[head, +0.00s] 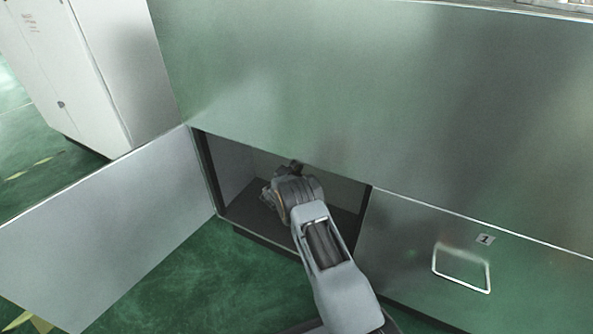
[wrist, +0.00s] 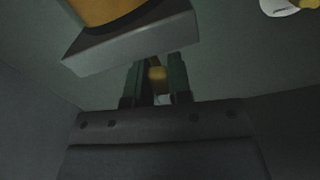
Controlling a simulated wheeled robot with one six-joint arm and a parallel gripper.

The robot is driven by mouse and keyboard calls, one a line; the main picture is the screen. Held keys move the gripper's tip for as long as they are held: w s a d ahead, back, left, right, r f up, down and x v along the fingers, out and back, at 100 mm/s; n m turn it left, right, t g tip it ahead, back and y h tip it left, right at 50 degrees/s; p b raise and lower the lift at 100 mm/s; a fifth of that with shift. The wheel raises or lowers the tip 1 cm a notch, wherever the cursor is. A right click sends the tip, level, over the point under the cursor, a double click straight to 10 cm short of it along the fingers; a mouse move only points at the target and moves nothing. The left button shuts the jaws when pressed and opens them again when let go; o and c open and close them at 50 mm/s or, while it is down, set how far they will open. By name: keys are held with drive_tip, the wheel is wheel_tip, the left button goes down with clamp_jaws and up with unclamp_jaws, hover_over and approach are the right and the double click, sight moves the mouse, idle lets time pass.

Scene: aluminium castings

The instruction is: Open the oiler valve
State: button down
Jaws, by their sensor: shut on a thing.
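In the wrist view, my gripper (wrist: 156,82) has its two dark fingers on either side of a small brass-yellow piece (wrist: 157,73), which looks like the oiler valve's handle. The fingers are shut on it. Just above it in the picture is a grey block (wrist: 135,45) with a rounded amber body (wrist: 105,10), likely the oiler, cut off by the top edge. In the head view my arm reaches into an open cabinet compartment (head: 237,180). The wrist hides the valve there, and the fingertips cannot be made out.
The compartment's door (head: 105,230) stands swung open to the left. A closed panel (head: 410,230) with a wire handle (head: 462,270) and a label 1 is at the right. A white and yellow item (wrist: 280,6) shows at the wrist view's top right. Green floor lies in front.

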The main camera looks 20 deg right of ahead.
idle(0.3)
drive_tip(key=c, duration=1)
unclamp_jaws()
drive_tip(key=shift+c, duration=0.2)
drive_tip(key=p+v, duration=0.4)
drive_tip(key=v, duration=1)
drive_tip(key=shift+p, duration=0.4)
drive_tip(key=shift+w, duration=0.1)
